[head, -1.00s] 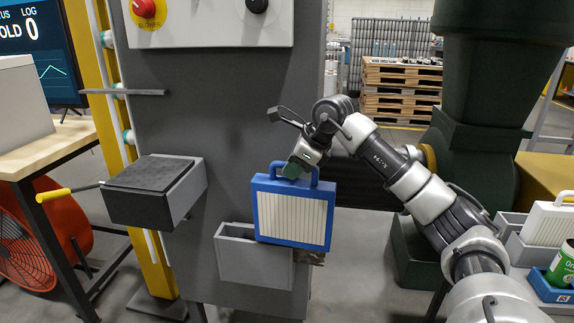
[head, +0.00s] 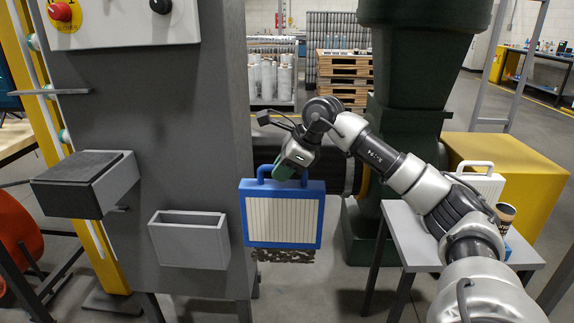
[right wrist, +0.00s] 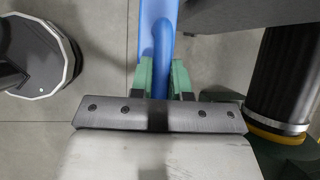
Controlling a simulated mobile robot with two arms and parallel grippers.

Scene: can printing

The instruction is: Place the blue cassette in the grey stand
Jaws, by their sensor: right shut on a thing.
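The blue cassette (head: 283,216) has a blue frame, a pale ribbed panel and a handle on top. My right gripper (head: 288,172) is shut on that handle and holds the cassette upright in the air. In the right wrist view the green fingers (right wrist: 163,80) close on both sides of the blue handle (right wrist: 160,55). An open-topped grey holder (head: 190,240), which looks like the grey stand, is fixed to the dark panel, left of the cassette. The holder looks empty, with a gap between it and the cassette. My left gripper is not in view.
A grey box with a black top (head: 85,180) juts from the panel (head: 165,120) further left. At the right, a small table (head: 410,235) bears a white cassette (head: 480,183) and a cup (head: 504,212). A large dark green machine (head: 420,70) stands behind my arm.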

